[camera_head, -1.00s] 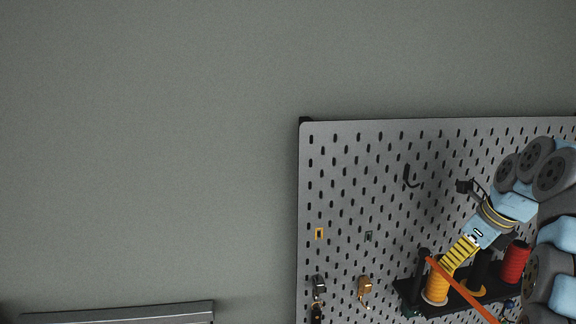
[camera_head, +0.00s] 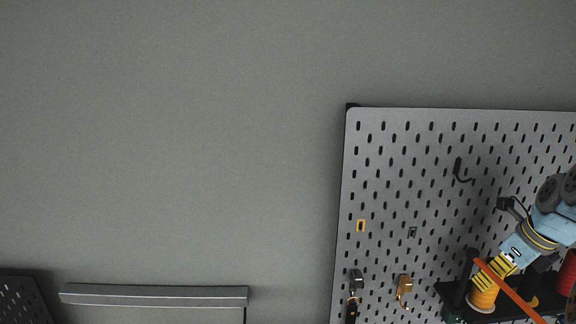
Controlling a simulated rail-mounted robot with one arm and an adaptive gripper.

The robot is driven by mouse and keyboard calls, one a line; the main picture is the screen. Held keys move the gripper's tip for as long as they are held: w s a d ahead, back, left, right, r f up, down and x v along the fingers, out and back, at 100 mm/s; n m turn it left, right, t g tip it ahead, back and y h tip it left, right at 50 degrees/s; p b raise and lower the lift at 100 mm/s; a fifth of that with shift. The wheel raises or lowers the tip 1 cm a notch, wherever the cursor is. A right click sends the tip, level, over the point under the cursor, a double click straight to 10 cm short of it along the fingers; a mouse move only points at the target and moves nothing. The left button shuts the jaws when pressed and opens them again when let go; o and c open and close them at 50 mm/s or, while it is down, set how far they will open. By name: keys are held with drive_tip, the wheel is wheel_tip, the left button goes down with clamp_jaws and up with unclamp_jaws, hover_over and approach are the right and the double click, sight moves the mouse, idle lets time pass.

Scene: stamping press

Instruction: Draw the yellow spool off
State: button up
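The yellow spool (camera_head: 482,300) stands on a black shelf (camera_head: 520,310) fixed to the grey pegboard, at the lower right of the view. My gripper (camera_head: 490,279), with yellow and black striped fingers, slants down from the upper right to the top of the spool. The fingers overlap the spool's upper part in the picture. I cannot tell whether they grip it or how wide they stand. The spool's lower edge is at the shelf.
A red spool (camera_head: 567,272) stands at the right edge. An orange bar (camera_head: 512,290) slants across the shelf front. A black hook (camera_head: 461,171), a brass hook (camera_head: 403,290) and a yellow clip (camera_head: 361,225) sit on the pegboard (camera_head: 400,150). Bare wall lies left.

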drive_tip(key=c, duration=1)
drive_tip(key=shift+r+p, duration=0.35)
drive_tip(key=o, duration=1.3)
drive_tip(key=shift+o, duration=0.2)
drive_tip(key=shift+f, duration=0.2)
